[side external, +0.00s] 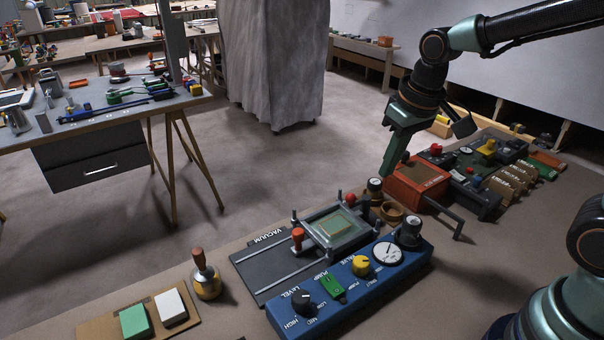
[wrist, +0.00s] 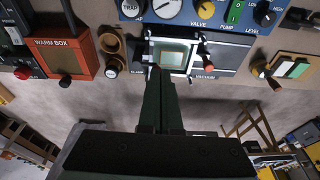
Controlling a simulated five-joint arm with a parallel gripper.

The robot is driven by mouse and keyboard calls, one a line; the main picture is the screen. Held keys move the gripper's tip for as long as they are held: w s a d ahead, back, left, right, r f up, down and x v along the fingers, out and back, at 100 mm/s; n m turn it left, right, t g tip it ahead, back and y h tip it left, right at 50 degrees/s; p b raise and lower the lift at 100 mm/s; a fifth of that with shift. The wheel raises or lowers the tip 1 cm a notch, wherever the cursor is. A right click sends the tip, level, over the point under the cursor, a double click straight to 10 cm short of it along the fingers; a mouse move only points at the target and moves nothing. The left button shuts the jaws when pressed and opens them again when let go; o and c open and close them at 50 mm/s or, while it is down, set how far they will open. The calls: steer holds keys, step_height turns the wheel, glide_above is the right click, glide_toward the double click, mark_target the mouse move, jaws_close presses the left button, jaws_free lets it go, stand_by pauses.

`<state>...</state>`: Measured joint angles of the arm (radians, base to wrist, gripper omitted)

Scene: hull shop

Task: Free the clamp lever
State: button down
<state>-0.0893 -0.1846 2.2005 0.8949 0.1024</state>
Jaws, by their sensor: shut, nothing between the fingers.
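The clamp fixture (side external: 345,232) is a frame with corner posts around a pale green panel, on a dark plate lettered VACUUM. A lever with a red knob (side external: 350,198) stands at its back corner; I take this for the clamp lever. Another lever with an orange-red handle (side external: 297,235) stands at the near-left corner, and shows in the wrist view (wrist: 209,66) beside the VACUUM lettering. My gripper (side external: 386,172) is shut and empty, pointing down above and right of the red knob. In the wrist view its fingertips (wrist: 160,70) overlap the fixture's near edge, partly hiding lettering there.
A blue panel (side external: 335,305) with knobs and a gauge lies along the fixture. An orange warm box (side external: 418,182) stands right of my gripper. A wooden-handled tool (side external: 206,278) stands left.

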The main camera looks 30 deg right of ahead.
steer(key=w+f, duration=0.6)
steer(key=f, duration=0.4)
steer(key=shift+f, duration=0.4)
